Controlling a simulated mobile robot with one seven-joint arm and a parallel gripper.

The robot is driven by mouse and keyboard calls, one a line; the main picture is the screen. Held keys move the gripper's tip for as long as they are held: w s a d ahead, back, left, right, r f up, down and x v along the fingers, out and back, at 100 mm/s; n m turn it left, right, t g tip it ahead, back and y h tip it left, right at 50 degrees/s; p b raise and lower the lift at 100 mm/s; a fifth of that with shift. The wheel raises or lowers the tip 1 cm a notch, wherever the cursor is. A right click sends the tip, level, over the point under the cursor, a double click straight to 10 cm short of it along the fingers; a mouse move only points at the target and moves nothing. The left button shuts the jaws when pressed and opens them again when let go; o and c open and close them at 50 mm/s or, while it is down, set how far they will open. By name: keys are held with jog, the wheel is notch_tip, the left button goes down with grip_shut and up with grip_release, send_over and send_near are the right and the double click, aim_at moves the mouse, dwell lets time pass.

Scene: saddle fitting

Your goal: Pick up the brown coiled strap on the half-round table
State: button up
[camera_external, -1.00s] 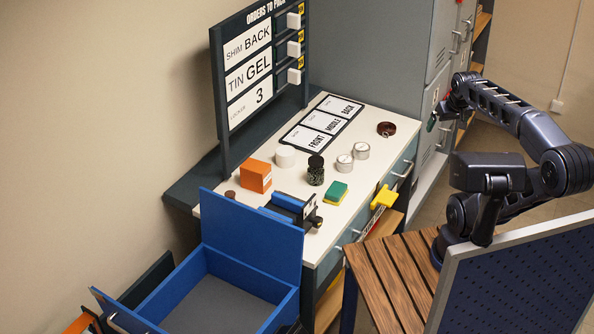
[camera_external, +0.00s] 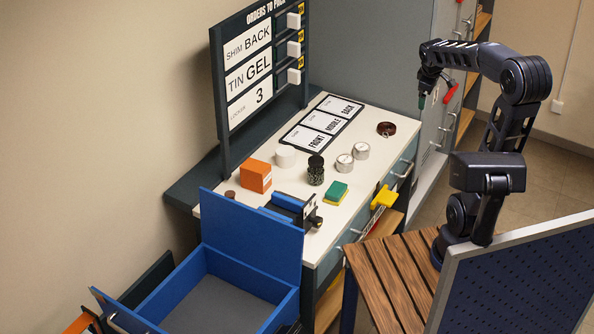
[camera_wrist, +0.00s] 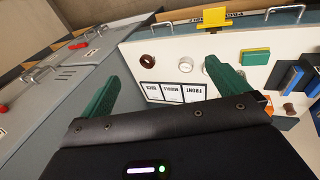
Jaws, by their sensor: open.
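The brown coiled strap (camera_external: 386,129) lies on the white top of a straight-edged drawer bench (camera_external: 372,163), near its far right end. I see no half-round table. In the wrist view the strap (camera_wrist: 147,60) is a small brown ring near the bench's edge, between the lines of my two fingers but well beyond them. My gripper (camera_external: 422,101) is in the air above and to the right of the strap, in front of the grey lockers. Its green fingers (camera_wrist: 165,85) are spread apart with nothing between them.
A label card (camera_external: 322,123) lies left of the strap. Grey lockers (camera_external: 395,60) rise behind. A yellow piece (camera_external: 384,197) sticks out in front.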

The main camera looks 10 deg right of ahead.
jog(key=w+f+n, duration=0.5)
jog(key=w, duration=0.7)
jog(key=n+h, duration=0.1)
jog(key=n, duration=1.2)
send_over(387, 126)
jog(key=s+a, duration=0.3)
jog(key=s, duration=0.1)
notch_tip(387, 126, down, 24)
jog(key=shift+g, duration=0.4)
jog(key=x, duration=1)
jog(key=shift+w+f, duration=0.25)
jog(key=shift+f, duration=0.05)
jog(key=shift+c, duration=0.4)
jog(key=c, duration=0.9)
jog(key=shift+r, duration=0.15)
